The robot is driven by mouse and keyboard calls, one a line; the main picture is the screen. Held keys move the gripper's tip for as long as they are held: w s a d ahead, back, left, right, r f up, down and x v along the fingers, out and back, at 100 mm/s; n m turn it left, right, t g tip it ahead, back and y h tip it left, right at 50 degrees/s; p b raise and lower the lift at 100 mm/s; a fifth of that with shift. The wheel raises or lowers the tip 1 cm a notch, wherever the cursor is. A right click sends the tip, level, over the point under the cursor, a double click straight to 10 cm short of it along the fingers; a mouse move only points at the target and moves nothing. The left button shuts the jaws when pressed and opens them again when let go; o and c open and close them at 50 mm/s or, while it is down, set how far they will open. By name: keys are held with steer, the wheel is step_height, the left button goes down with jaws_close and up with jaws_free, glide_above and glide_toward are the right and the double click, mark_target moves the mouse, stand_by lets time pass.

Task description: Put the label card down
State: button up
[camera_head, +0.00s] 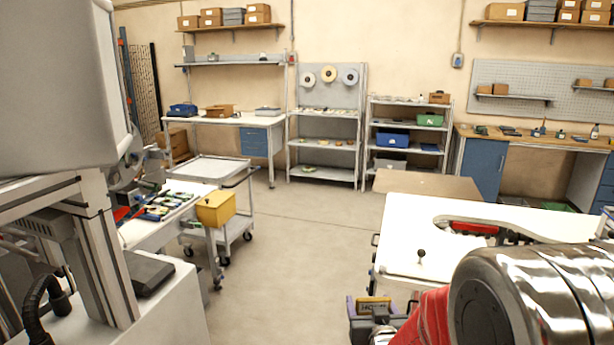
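My arm, with a red link and shiny metal joints, fills the lower right. My gripper (374,318) is at the bottom, beside the white table's near left corner, partly hidden by my arm and cut by the frame. A small yellow plate with dark print (374,304) shows at it, in a dark purple-grey surround. It may be the label card or a marking; I cannot tell. The fingertips cannot be made out. Three tape reels hang on the grey back panel of the far shelf rack: a white one (308,79), a tan one (328,74) and a grey one (350,76).
The white table (405,240) at right has a black knob (421,254) and a red item in a cutout. A cart (215,175) and a yellow bin (215,208) stand left. A second shelf rack (370,140) holds bins. The floor (290,260) between is clear.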

steer(key=s+f, duration=0.4)
steer(key=f, duration=0.1)
steer(key=shift+s+f, duration=0.15)
steer(key=shift+f, duration=0.2)
steer(key=shift+s+f, duration=0.3)
steer(key=shift+s, duration=0.05)
steer(key=shift+s, duration=0.15)
